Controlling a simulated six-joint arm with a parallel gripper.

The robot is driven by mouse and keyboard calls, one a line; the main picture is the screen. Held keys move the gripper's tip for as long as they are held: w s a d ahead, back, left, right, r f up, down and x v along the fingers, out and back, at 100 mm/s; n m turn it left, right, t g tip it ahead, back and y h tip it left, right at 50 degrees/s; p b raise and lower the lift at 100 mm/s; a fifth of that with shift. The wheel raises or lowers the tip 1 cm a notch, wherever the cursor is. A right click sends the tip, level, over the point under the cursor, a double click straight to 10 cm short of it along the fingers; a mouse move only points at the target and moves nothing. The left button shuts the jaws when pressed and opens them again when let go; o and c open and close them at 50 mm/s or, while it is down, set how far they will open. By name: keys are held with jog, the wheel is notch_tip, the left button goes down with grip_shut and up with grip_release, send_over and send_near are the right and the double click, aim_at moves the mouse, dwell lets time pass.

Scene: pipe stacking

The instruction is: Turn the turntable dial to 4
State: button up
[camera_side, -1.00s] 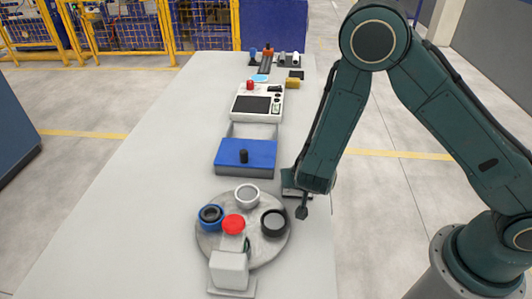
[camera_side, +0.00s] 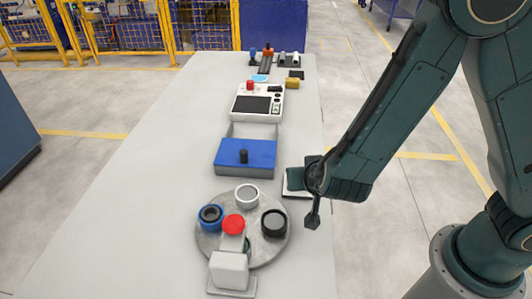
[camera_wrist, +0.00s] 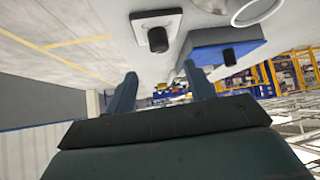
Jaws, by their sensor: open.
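The turntable (camera_side: 262,254) is a grey round disc at the near end of the table. It carries a white ring-like part (camera_side: 247,188), a blue part (camera_side: 210,226) and a black part (camera_side: 265,229). A black knob (camera_wrist: 158,40) on a white square plate (camera_wrist: 174,18), likely the dial, shows in the wrist view. The plate (camera_side: 292,194) is at the table's right edge in the side view, where the knob is hidden; no numbers are readable. My gripper (camera_wrist: 162,86) is open and empty, its fingers apart from the knob in the wrist view.
A grey stand (camera_side: 229,270) with a red top (camera_side: 233,225) overhangs the turntable's near side. A blue drawer box (camera_side: 240,158) with a black knob lies beyond it, then a white panel (camera_side: 254,104). The table's left side is clear.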

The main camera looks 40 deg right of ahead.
jog(key=shift+v, duration=1.45)
jog(key=shift+d+r, duration=0.1)
jog(key=s+d+r+n+g+y, duration=0.1)
jog(key=s+d+r+g+y, duration=0.3)
jog(key=d+r, duration=0.55)
jog(key=s+d+r+n+t+y, duration=0.1)
jog(key=s+r+n+t, duration=0.1)
jog(key=s+r+n, duration=0.4)
jog(key=s+r, duration=0.4)
jog(key=s, duration=0.3)
jog(key=shift+r, duration=0.25)
